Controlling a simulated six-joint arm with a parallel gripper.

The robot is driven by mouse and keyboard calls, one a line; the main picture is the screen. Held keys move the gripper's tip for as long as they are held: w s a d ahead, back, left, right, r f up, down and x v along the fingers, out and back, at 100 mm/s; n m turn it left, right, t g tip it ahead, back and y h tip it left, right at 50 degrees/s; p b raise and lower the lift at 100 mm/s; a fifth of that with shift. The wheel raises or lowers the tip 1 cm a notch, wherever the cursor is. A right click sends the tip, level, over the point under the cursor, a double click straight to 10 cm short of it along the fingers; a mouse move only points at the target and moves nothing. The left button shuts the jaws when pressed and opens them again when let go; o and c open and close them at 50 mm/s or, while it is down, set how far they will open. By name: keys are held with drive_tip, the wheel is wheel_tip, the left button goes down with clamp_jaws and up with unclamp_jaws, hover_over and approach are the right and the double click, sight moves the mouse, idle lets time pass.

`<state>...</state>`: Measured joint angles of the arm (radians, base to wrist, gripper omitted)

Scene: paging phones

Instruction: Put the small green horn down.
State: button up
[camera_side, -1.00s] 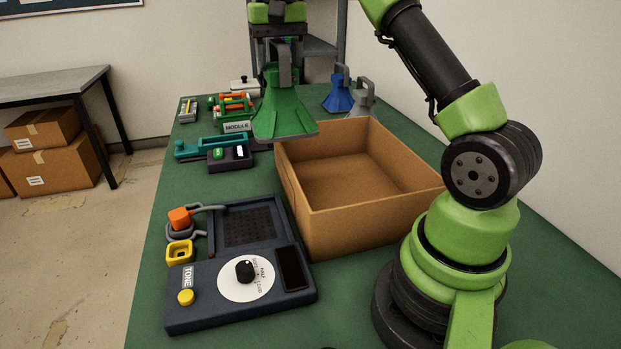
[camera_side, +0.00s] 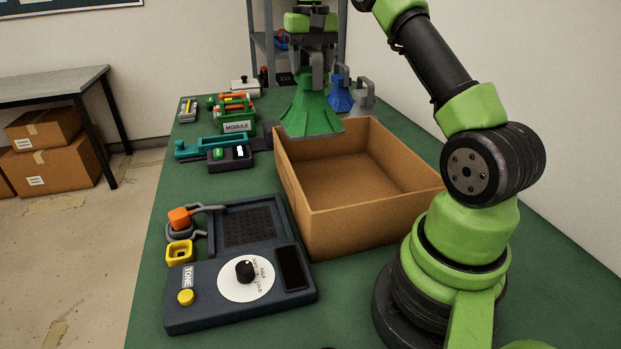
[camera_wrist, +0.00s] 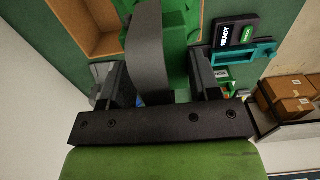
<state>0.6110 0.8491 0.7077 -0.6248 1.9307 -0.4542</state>
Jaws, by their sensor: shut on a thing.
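The small green horn (camera_side: 312,108) hangs upright with its wide mouth down, by the far left corner of the open brown box (camera_side: 372,217). My gripper (camera_side: 317,62) is shut on the grey handle at the horn's top. In the wrist view my gripper (camera_wrist: 160,85) has its two dark fingers either side of the grey handle (camera_wrist: 146,50), with the green horn body (camera_wrist: 185,22) beyond it. The horn's mouth overlaps the box's far rim in the side view; whether it touches the rim cannot be told.
A blue horn (camera_side: 340,92) and a grey horn (camera_side: 362,98) stand behind the box. A green module (camera_side: 236,112), a teal bracket (camera_side: 205,148) and a dark switch block (camera_side: 230,157) lie left of it. A dark tone console (camera_side: 240,285) fills the front left.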

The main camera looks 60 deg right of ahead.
sight(311, 126)
wheel_tip(311, 126, down, 14)
drive_tip(key=shift+r, duration=0.15)
idle(0.7)
drive_tip(key=o, duration=1.5)
